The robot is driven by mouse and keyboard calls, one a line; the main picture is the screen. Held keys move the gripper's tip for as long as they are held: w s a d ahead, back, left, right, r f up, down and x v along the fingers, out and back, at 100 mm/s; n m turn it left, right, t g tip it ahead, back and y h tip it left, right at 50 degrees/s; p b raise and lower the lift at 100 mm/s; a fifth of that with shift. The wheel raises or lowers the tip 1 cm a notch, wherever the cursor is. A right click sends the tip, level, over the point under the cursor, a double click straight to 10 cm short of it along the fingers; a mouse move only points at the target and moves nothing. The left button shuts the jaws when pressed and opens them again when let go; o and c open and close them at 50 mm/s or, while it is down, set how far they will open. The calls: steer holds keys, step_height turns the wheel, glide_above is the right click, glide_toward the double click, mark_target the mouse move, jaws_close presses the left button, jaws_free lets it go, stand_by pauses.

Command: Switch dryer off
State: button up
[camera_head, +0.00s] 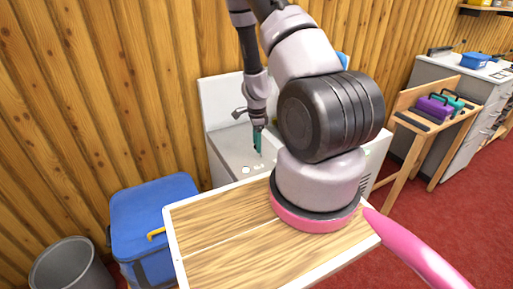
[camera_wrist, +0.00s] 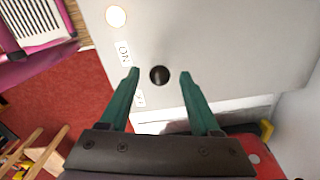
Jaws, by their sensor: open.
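The dryer (camera_head: 228,148) is a pale grey machine with a raised white back panel, standing against the wood wall. Its grey top also fills the upper part of the wrist view (camera_wrist: 230,40). On it are a round black button (camera_wrist: 159,75), a round white button (camera_wrist: 116,16) and an "ON" label (camera_wrist: 123,53). A second label (camera_wrist: 139,98) is too partly seen to read. My gripper (camera_head: 258,142) is over the dryer top, with green fingers. In the wrist view my gripper (camera_wrist: 160,73) is open, its fingertips on either side of the black button, holding nothing. Contact cannot be told.
A blue lidded bin (camera_head: 155,205) and a grey waste bin (camera_head: 70,268) stand at the left. A wooden rack (camera_head: 415,127) with purple and green items and a grey cabinet (camera_head: 430,75) stand at the right. Red floor (camera_head: 450,210) lies open at the right.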

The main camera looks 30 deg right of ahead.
steer(key=shift+f, duration=1.3)
jaws_close()
stand_by(0.5)
